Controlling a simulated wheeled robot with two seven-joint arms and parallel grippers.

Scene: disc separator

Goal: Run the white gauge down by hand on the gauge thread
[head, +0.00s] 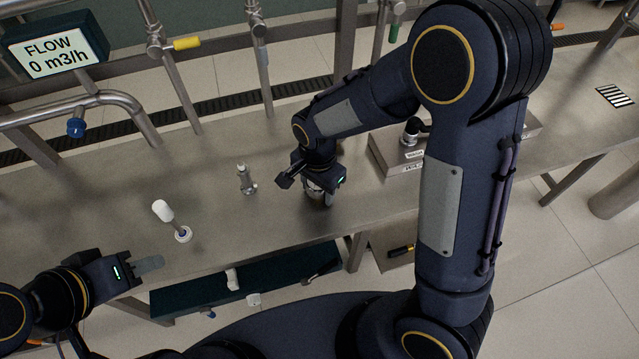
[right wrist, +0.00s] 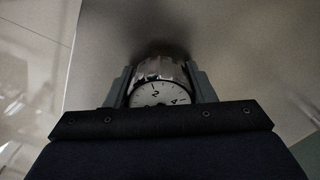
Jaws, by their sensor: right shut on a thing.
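The white gauge (right wrist: 155,95) shows in the right wrist view as a white dial marked 2 and 4 in a shiny metal case. My right gripper (head: 322,195) is shut on it, one grey finger on each side, just above or at the bench top. In the head view the gauge is mostly hidden by the gripper, with a little shiny metal showing below. The gauge thread cannot be made out; what lies under the gauge is hidden.
A small metal fitting (head: 247,180) stands left of the right gripper. A metal box (head: 402,170) with a black knob stands to the right. Pipes and a FLOW display (head: 52,55) line the back.

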